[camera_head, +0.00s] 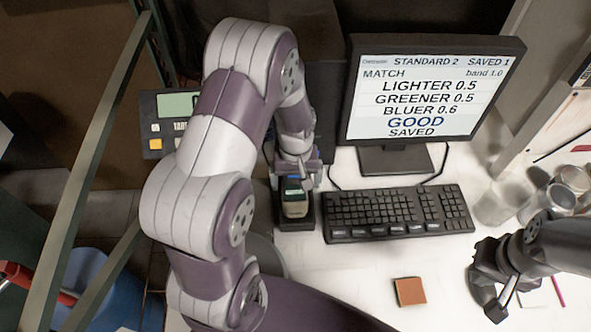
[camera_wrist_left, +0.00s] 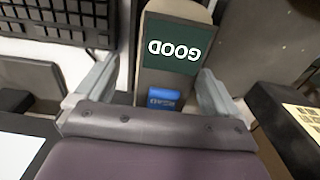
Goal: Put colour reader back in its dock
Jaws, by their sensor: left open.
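The colour reader (camera_head: 295,203) is a beige handheld unit with a dark green screen. In the head view it stands at the black dock (camera_head: 308,222), left of the keyboard; how fully it is seated is hidden. In the left wrist view the reader (camera_wrist_left: 175,55) shows "GOOD" and a blue button. My left gripper (camera_head: 293,180) is right at the reader, and in the wrist view its two fingers (camera_wrist_left: 158,92) stand apart on either side of it, open. My right gripper (camera_head: 492,287) hangs over the table at the right; its finger gap is unclear.
A monitor (camera_head: 433,90) reading "GOOD SAVED" stands behind a keyboard (camera_head: 398,212). A brown square sample (camera_head: 410,291) lies on the white table in front. Glass jars (camera_head: 548,198) stand at the right. A scale display (camera_head: 170,112) is at the left.

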